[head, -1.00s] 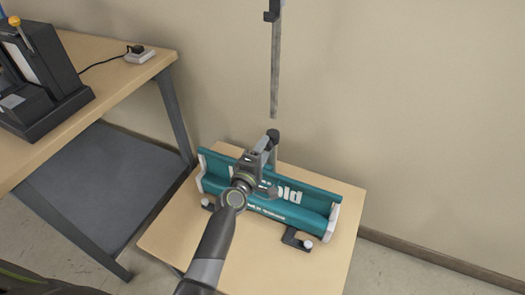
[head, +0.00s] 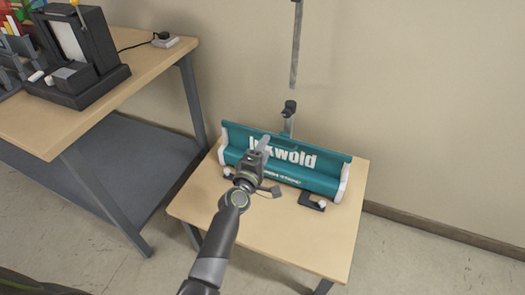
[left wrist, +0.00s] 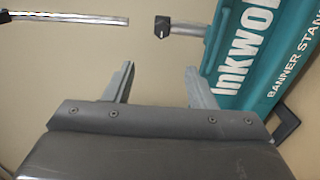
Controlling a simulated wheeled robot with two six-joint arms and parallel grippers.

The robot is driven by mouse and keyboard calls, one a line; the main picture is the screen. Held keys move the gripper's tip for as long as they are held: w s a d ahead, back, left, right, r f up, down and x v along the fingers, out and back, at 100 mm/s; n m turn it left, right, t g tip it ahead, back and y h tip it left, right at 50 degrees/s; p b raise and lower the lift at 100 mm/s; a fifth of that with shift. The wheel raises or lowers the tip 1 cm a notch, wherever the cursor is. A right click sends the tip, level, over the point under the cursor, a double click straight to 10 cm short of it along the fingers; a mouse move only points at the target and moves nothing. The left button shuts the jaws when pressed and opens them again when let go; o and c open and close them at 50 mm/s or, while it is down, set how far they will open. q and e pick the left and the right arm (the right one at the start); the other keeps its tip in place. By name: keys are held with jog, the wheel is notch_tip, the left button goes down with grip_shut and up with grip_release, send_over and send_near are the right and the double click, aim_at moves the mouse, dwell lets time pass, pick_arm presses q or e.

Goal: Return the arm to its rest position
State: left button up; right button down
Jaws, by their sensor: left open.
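My left gripper (head: 262,150) is in front of the teal banner stand (head: 325,172) in the head view, hiding part of its lettering. In the left wrist view its two fingers (left wrist: 158,85) are apart with nothing between them. The banner stand (left wrist: 240,60) lies to the right of the fingers there, apart from them. My right gripper is in neither view.
The banner stand rests on a small wooden table (head: 270,235). A grey pole (head: 296,45) is on the wall side above a short post with a black knob (head: 289,108). A workbench (head: 140,80) at left bears a black device (head: 85,55). Floor is clear at right.

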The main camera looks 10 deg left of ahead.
pick_arm(q)
jog(key=s+a+f+m+g+y+p, duration=0.1)
jog(key=s+a+f+m+g, duration=0.2)
jog(key=s+f, duration=0.45)
jog(key=s+a+f+m+g+p, duration=0.2)
jog(key=s+f, duration=0.2)
jog(key=f, duration=0.7)
jog(key=s+a+f+m+g+y+p, duration=0.1)
jog(key=s+a+f+m+g, duration=0.2)
jog(key=s+f, duration=0.45)
jog(key=s+a+f+m+g+p, duration=0.1)
jog(key=s+a+f+m+g, duration=0.1)
jog(key=s, duration=1)
jog(key=s+a+f+m+g+y+p, duration=0.1)
jog(key=s+a+f+m+g, duration=0.2)
jog(key=s, duration=0.8)
jog(key=s+a+f+m+g+y+p, duration=0.1)
jog(key=s+a+f+m+g, duration=0.1)
jog(key=s+a+f, duration=0.3)
jog(key=s+f+g, duration=0.1)
jog(key=s+f, duration=0.2)
jog(key=s, duration=0.4)
jog(key=shift+s+a+f+m+g+p, duration=0.2)
jog(key=shift+s+f+m+g+p, duration=0.1)
jog(key=shift+s+f, duration=0.05)
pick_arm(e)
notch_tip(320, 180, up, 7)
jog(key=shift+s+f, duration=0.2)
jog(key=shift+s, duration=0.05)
